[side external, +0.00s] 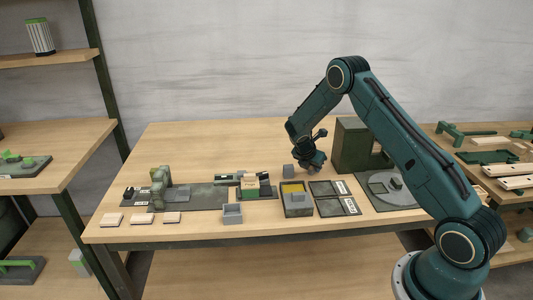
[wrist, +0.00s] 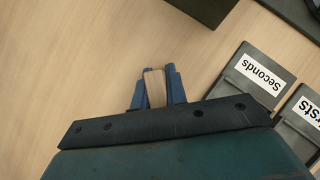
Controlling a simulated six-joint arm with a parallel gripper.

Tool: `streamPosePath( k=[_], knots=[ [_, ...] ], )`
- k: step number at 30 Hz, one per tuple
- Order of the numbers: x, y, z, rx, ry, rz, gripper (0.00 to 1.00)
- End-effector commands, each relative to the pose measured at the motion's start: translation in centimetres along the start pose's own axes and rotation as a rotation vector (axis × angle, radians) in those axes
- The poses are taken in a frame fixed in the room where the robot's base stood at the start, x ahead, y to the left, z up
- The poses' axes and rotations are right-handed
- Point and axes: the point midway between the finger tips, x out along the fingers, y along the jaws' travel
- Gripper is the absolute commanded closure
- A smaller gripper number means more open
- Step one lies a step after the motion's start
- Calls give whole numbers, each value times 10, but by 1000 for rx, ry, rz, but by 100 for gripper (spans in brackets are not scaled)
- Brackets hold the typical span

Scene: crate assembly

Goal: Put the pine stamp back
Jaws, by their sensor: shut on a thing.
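My gripper (side external: 314,166) is over the back part of the table, just left of the tall green box. In the wrist view its two blue fingers (wrist: 154,72) are closed on a small pale wooden piece (wrist: 155,90), which I take to be the pine stamp. The fingers hide its sides, and its lower end cannot be made out. In the side view the held piece is too small to tell. An open grey tray with a yellow pad (side external: 292,187) stands in front of my gripper, with a grey block (side external: 297,197) at it.
A small grey block (side external: 288,171) stands left of my gripper. A tall green box (side external: 355,146) stands right. Two flat dark trays lie in front, one labelled Seconds (wrist: 257,76). A dark fixture with a small crate (side external: 250,185) and a grey open box (side external: 232,214) are left. The back-left table is clear.

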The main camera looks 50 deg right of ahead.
Motion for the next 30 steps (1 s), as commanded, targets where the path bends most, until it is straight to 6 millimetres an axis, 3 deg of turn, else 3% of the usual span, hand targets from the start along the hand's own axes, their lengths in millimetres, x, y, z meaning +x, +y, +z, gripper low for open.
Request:
streamPosePath(
  k=[9, 10, 13, 30],
  knots=[
    [4, 0, -2, 0, 0, 1, 100],
    [4, 0, -2, 0, 0, 1, 84],
    [4, 0, -2, 0, 0, 0, 64],
    [-7, 0, 5, 0, -1, 1, 64]
  ],
)
